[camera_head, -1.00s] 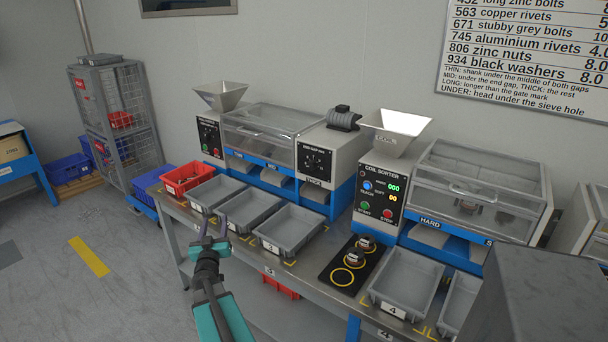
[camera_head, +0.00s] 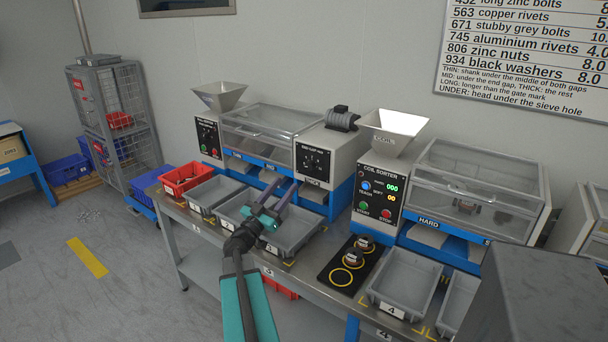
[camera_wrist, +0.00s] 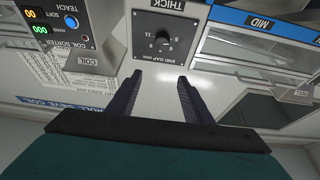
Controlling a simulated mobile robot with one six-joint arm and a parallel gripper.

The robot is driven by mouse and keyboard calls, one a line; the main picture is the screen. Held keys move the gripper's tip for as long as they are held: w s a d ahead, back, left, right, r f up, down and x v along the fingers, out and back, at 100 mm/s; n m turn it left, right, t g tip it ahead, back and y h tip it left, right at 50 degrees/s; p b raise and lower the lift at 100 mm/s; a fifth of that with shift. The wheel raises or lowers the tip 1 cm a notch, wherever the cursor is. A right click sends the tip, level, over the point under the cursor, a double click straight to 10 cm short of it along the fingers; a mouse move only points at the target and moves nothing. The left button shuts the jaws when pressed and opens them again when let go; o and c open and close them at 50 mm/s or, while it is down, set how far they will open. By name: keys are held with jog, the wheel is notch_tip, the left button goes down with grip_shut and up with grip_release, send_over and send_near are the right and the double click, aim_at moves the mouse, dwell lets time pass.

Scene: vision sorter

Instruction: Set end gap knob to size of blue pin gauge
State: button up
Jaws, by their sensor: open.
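The end gap knob (camera_wrist: 163,40) is a small black dial on a dark panel marked END GAP MM, upside down in the wrist view. In the head view its panel (camera_head: 313,160) is on the front of the grey sorter housing, above the THICK label. My gripper (camera_head: 286,182) is open and empty, over the grey trays in front of that panel. In the wrist view its two dark fingers (camera_wrist: 159,80) point toward the knob, apart from it. The knob's exact setting is too small to read. I cannot make out a blue pin gauge in either view.
Grey trays (camera_head: 298,248) line the bench front beneath my gripper, with a red bin (camera_head: 170,190) at their left. The coil sorter panel (camera_head: 379,192) stands to the right. A black board (camera_head: 333,278) with yellow rings lies before it. A wall chart (camera_head: 530,55) hangs above.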

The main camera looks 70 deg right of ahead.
aim_at(308, 168)
jog(key=shift+d, duration=0.1)
jog(key=s+d, duration=0.1)
jog(key=d, duration=0.3)
jog(key=s+d+p, duration=0.1)
jog(key=d, duration=0.2)
jog(key=s+d+p, duration=0.1)
jog(key=d, duration=0.3)
jog(key=shift+d, duration=0.3)
jog(key=shift+s+d+r, duration=0.15)
jog(key=shift+d+r, duration=0.05)
jog(key=shift+d, duration=0.25)
jog(key=c, duration=1.1)
jog(key=shift+s+a, duration=0.1)
jog(key=shift+a, duration=0.5)
jog(key=shift+d, duration=0.35)
jog(key=shift+d+r, duration=0.1)
jog(key=shift+d, duration=0.15)
